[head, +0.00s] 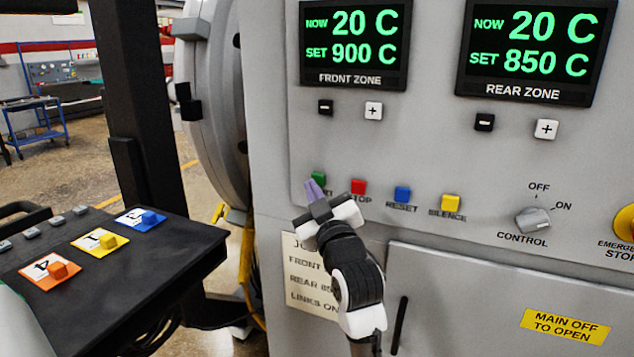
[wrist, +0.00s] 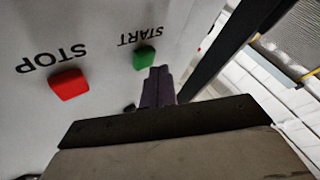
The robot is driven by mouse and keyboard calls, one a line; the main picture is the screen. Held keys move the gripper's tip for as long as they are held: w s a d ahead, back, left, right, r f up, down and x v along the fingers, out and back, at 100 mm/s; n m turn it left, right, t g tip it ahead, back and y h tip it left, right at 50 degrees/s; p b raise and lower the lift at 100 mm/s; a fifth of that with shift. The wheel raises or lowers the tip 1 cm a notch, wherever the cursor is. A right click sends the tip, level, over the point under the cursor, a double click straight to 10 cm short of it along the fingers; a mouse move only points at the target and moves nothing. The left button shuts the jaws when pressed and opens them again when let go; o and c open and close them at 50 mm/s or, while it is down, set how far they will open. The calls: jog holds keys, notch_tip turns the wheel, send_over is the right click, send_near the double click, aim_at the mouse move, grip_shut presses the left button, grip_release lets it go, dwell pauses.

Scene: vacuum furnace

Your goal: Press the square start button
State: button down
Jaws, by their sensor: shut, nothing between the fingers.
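The square green start button (head: 319,179) is on the grey furnace panel, at the left of a row of buttons. Its label is partly covered by my gripper in the head view. The button also shows in the wrist view (wrist: 144,57), beside the upside-down word START. My gripper (head: 314,188) is shut and empty, its purple fingertips just below the button in the head view. In the wrist view the fingertips (wrist: 158,72) are close to the button's lower right. I cannot tell whether they touch it.
The red stop button (head: 358,187) is just right of my gripper, then the blue reset (head: 402,194) and yellow silence (head: 451,202) buttons. The control knob (head: 533,220) is farther right. A dark table (head: 130,270) with coloured blocks on numbered cards stands at left.

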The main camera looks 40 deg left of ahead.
jog(key=shift+w, duration=0.2)
jog(key=shift+w+a, duration=0.15)
jog(key=shift+w, duration=0.3)
dwell(0.7)
jog(key=shift+s, duration=0.15)
jog(key=shift+s+d, duration=0.2)
jog(key=shift+s, duration=0.5)
jog(key=shift+s+d, duration=0.2)
jog(key=shift+s, duration=0.6)
jog(key=shift+s+d, duration=0.2)
jog(key=shift+s, duration=0.65)
jog(key=shift+s+d, duration=0.2)
jog(key=shift+s, duration=0.6)
